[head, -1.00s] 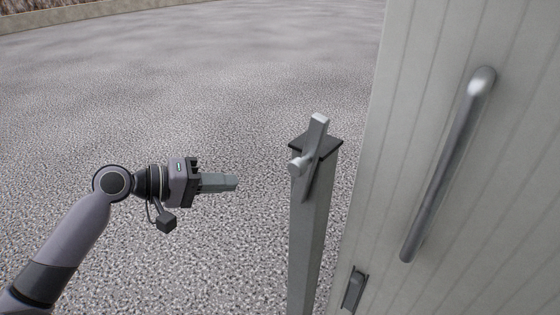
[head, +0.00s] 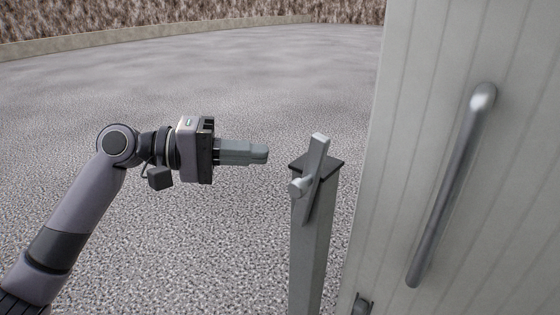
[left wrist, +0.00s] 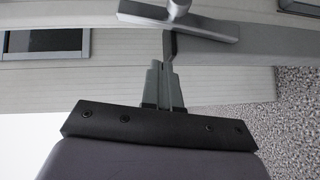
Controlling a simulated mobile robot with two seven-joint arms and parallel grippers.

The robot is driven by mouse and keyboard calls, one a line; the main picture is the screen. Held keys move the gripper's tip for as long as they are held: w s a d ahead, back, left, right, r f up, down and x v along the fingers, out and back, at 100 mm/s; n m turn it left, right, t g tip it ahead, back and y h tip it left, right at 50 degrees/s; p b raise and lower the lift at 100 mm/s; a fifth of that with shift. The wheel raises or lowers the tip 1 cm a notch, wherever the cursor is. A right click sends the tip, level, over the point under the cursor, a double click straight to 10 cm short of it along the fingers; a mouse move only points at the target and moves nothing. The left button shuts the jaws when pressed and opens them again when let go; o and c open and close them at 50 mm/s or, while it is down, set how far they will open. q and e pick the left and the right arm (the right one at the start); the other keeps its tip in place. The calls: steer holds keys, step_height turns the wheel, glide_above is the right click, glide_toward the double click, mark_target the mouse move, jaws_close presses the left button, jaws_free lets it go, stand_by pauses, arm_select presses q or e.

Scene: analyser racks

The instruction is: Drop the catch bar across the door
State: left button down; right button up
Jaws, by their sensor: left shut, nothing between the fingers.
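The grey catch bar (head: 318,170) stands nearly upright, its top leaning right, at the top of a grey post (head: 308,250). A round pivot knob (head: 298,187) shows at its left side. The pale ribbed door (head: 415,130) is to the right of the post; the bar does not lie across it. My left gripper (head: 266,154) is shut and empty, left of the bar with a gap between them. In the left wrist view the bar (left wrist: 215,31) lies beyond the shut fingers (left wrist: 165,68). My right gripper is not in view.
A long metal handle (head: 450,185) stands out from the door. A small dark bracket (head: 361,304) sits low on the door near its left edge. Open gravel ground (head: 240,85) lies left of and behind the post, with a low wall (head: 150,35) far back.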

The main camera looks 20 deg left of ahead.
mark_target(302, 190)
arm_select(q)
steer(key=shift+s+d+f, duration=0.1)
steer(key=shift+d+f, duration=0.05)
steer(key=shift+d, duration=0.75)
steer(key=shift+s+d+f, duration=0.1)
steer(key=shift+d+f, duration=0.1)
steer(key=shift+d, duration=0.65)
steer(key=shift+s+d+f, duration=0.1)
steer(key=shift+d+f, duration=0.05)
steer(key=shift+d, duration=0.75)
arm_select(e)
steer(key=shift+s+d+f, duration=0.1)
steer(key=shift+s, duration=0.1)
arm_select(q)
steer(key=shift+p, duration=0.3)
